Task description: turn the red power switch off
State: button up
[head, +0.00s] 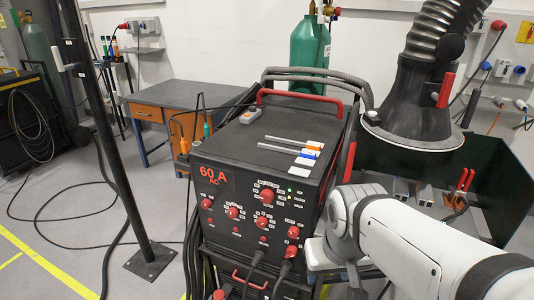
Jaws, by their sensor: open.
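A black welding power source (215,170) marked "60 A AC" in red stands in the middle of the head view. Its front panel carries several red knobs, among them a large one (267,196) at the upper right and one (294,232) near the right edge. I cannot tell which red control is the power switch or how it is set. My white arm comes in from the lower right, and its wrist is close to the right side of the machine. My gripper's fingers do not show.
Rods and a small grey device (249,117) lie on the machine's top. A fume extraction hood (418,105) hangs at the upper right, near a dark green screen (500,185). A black post (118,160) stands at left. Cables hang in front of the machine and lie on the floor.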

aim_at(291, 252)
jog(key=z, duration=1.85)
jog(key=k, duration=1.35)
jog(key=u, duration=0.4)
jog(key=i, duration=1)
